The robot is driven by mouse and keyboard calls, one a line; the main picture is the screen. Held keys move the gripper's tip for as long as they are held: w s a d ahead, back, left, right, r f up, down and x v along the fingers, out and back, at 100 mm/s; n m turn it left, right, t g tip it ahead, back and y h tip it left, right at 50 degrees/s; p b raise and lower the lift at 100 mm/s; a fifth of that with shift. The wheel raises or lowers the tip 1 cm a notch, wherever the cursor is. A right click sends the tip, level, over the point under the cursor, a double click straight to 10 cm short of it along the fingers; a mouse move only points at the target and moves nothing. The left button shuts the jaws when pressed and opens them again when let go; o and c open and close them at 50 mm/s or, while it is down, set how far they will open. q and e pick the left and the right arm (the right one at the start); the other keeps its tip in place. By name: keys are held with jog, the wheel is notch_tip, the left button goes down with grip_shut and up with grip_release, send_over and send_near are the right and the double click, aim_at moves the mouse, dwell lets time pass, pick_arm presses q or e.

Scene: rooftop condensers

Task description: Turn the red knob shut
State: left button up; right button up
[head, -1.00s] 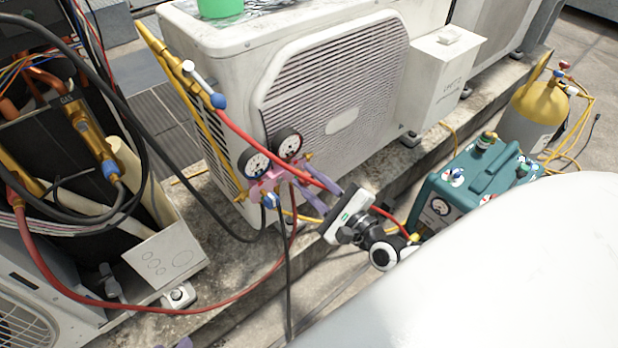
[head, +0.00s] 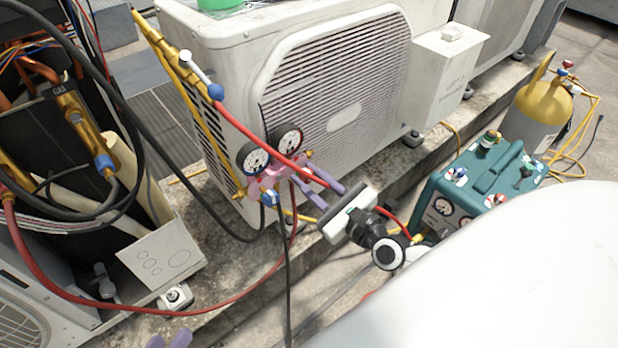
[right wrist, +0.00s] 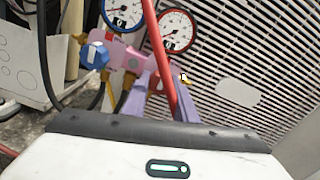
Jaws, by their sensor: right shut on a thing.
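A pink gauge manifold (head: 266,184) with two round dials hangs in front of the white condenser's left corner. Its blue knob (right wrist: 95,55) shows clear at the left in the right wrist view. My right gripper (head: 308,180) reaches in from the right, its purple fingers at the manifold's right side. In the right wrist view the fingers (right wrist: 163,82) close around the red knob's place, and a red hose (right wrist: 160,60) crosses in front. The knob is mostly hidden there.
The louvred condenser (head: 335,85) stands behind the manifold. The red hose (head: 240,128) and black hoses hang around it. An opened unit (head: 75,150) with pipes is at left. A teal machine (head: 484,180) and yellow-topped cylinder (head: 540,105) are at right.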

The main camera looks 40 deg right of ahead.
jog(key=o, duration=1)
jog(key=shift+o, duration=0.2)
pick_arm(q)
jog(key=shift+s+a+f+g+y+p, duration=0.15)
jog(key=shift+a+f+y+p, duration=0.15)
jog(key=shift+f+p, duration=0.15)
jog(key=shift+a+f+g+y+p, duration=0.15)
jog(key=shift+a+f+y+p, duration=0.1)
jog(key=shift+f+p, duration=0.2)
pick_arm(e)
jog(key=s, duration=1)
jog(key=shift+s+d, duration=0.2)
jog(key=shift+d, duration=0.2)
pick_arm(q)
jog(key=shift+r, duration=0.1)
